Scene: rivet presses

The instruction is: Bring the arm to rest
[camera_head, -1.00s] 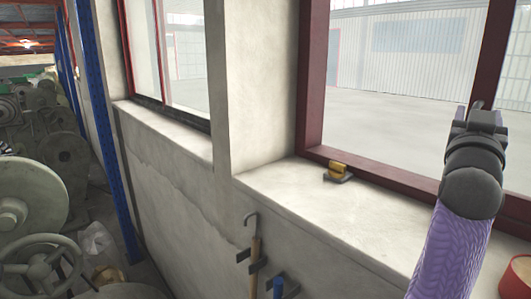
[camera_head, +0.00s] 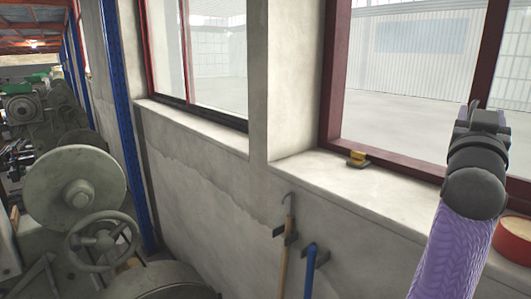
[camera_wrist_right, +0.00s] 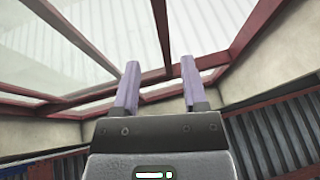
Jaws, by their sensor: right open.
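My right arm, with a purple sleeve, rises at the right of the head view and ends in my right gripper (camera_head: 482,108), which points up in front of the window. In the right wrist view my right gripper (camera_wrist_right: 160,85) shows two purple fingers standing apart with nothing between them. It is open and empty, with window frames and a wall beyond it. My left gripper is not in either view.
A small yellow and dark object (camera_head: 357,159) sits on the window sill (camera_head: 315,173). A round red-rimmed container (camera_head: 516,240) stands at the right. Hooked tools (camera_head: 287,240) hang on the wall. Presses with a large wheel (camera_head: 75,187) and a handwheel (camera_head: 101,242) stand at the left.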

